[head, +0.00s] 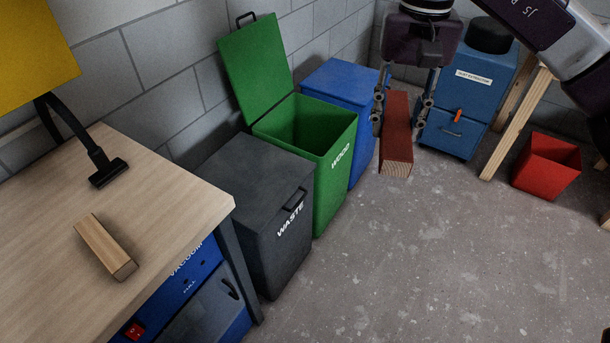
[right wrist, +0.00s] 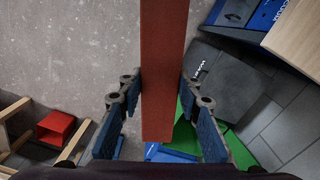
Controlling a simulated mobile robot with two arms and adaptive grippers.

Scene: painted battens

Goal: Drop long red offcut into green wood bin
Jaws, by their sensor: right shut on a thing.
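The long red offcut (head: 397,130) is a red-painted batten with a bare wood end, held in the air in the head view. My right gripper (head: 400,122) is shut on it, one finger on each side. In the right wrist view the red offcut (right wrist: 163,70) runs up between the fingers (right wrist: 163,103). The green wood bin (head: 335,165) stands left of the offcut with its lid (head: 255,68) raised and its opening clear. The offcut is to the right of the bin, not over its opening. My left gripper is out of view.
A closed dark waste bin (head: 262,210) stands before the green bin, and a blue bin (head: 340,82) behind it. A workbench (head: 60,250) at left carries a short wood piece (head: 105,247). A blue dust extractor (head: 466,95) and red bin (head: 547,165) stand right. The floor between is free.

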